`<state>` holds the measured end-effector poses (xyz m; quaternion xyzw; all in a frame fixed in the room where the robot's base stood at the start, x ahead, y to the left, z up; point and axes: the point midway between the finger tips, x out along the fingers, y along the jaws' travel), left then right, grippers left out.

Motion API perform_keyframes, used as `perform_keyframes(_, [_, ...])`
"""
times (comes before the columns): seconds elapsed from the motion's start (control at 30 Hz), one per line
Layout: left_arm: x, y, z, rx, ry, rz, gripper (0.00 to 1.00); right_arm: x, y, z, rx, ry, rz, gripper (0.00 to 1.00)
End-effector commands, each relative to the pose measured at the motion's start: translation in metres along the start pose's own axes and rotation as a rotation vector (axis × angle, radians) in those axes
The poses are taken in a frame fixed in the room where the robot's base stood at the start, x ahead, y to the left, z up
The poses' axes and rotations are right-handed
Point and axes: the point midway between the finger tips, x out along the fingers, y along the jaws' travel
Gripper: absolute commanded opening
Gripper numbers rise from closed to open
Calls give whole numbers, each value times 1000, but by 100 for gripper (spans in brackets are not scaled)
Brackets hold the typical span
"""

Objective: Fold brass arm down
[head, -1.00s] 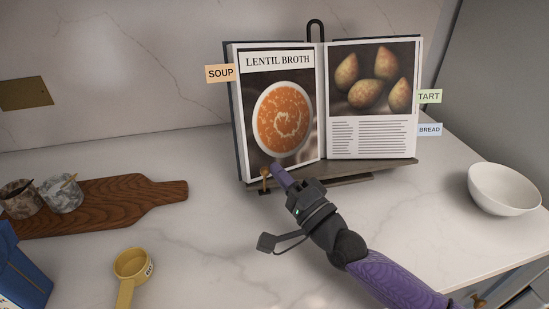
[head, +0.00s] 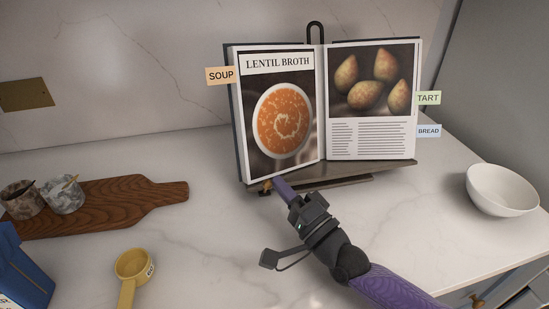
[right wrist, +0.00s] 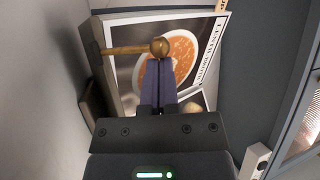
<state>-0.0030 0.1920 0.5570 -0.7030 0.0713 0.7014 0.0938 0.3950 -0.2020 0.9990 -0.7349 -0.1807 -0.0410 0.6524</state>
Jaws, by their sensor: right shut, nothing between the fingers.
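The open cookbook (head: 285,172) leans on a dark stand (head: 345,172), with a lentil broth page on the left and a tart page on the right. The small brass arm (head: 266,186) is at the stand's front left corner, low by its ledge. In the right wrist view the brass arm (right wrist: 125,49) is a rod ending in a round knob. My right gripper (head: 279,183) is shut and empty, its purple fingertips right at the knob; they look to be touching it. It also shows in the right wrist view (right wrist: 160,64). My left gripper is not in view.
A wooden board (head: 135,200) with small marbled pots (head: 62,194) lies at the left. A yellow measuring cup (head: 133,264) and a blue carton (head: 22,272) are in front. A white bowl (head: 502,190) stands at the right. The counter between is clear.

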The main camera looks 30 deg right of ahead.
Motion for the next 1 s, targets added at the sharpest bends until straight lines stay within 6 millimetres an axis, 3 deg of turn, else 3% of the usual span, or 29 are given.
perform_keyframes(0.57, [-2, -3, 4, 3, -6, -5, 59, -6, 3, 3, 1, 0, 0, 0])
perform_keyframes(1.0, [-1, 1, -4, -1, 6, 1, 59, -7, 4, 3, 0, 0, -1, 0])
